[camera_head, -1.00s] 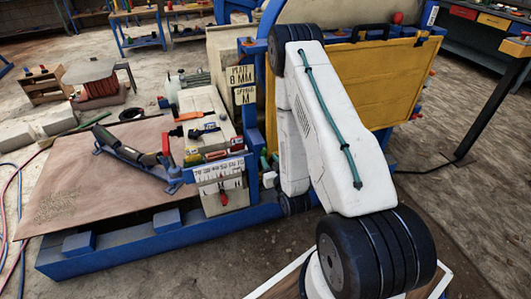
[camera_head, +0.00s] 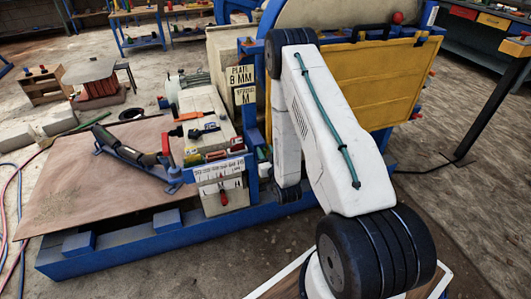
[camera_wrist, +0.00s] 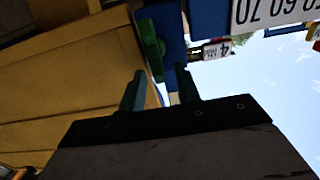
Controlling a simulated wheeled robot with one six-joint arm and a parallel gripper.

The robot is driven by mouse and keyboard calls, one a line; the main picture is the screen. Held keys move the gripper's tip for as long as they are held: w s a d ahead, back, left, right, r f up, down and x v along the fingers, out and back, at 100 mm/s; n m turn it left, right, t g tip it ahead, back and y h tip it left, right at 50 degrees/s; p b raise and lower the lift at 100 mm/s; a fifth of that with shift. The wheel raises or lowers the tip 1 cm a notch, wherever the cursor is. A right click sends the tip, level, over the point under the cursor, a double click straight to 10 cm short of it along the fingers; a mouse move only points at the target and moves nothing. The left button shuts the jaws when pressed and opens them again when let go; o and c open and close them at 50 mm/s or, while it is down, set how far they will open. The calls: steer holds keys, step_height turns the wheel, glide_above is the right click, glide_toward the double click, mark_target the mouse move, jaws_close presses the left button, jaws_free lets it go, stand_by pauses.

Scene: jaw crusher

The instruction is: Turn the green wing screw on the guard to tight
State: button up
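The green wing screw (camera_wrist: 151,45) shows in the wrist view, just ahead of my gripper and beside the yellow guard's edge. Its lower wing reaches towards the gap between the fingertips. My gripper (camera_wrist: 160,72) is open, with two dark green fingers apart and nothing held. I cannot tell whether a finger touches the screw. The yellow guard (camera_wrist: 70,85) fills the left of the wrist view. In the head view the guard (camera_head: 378,75) stands behind my white arm. I cannot make out the screw there, and my arm hides most of the gripper.
Blue frame parts (camera_wrist: 208,18) and a white number scale (camera_wrist: 275,12) are close by in the wrist view. Left of my arm is a bench top (camera_head: 208,125) with tools. A brown sheet (camera_head: 95,180) lies further left. Open floor shows at the right.

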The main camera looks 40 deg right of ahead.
steer(key=shift+c, duration=0.3)
jaws_close()
steer(key=shift+a, duration=0.1)
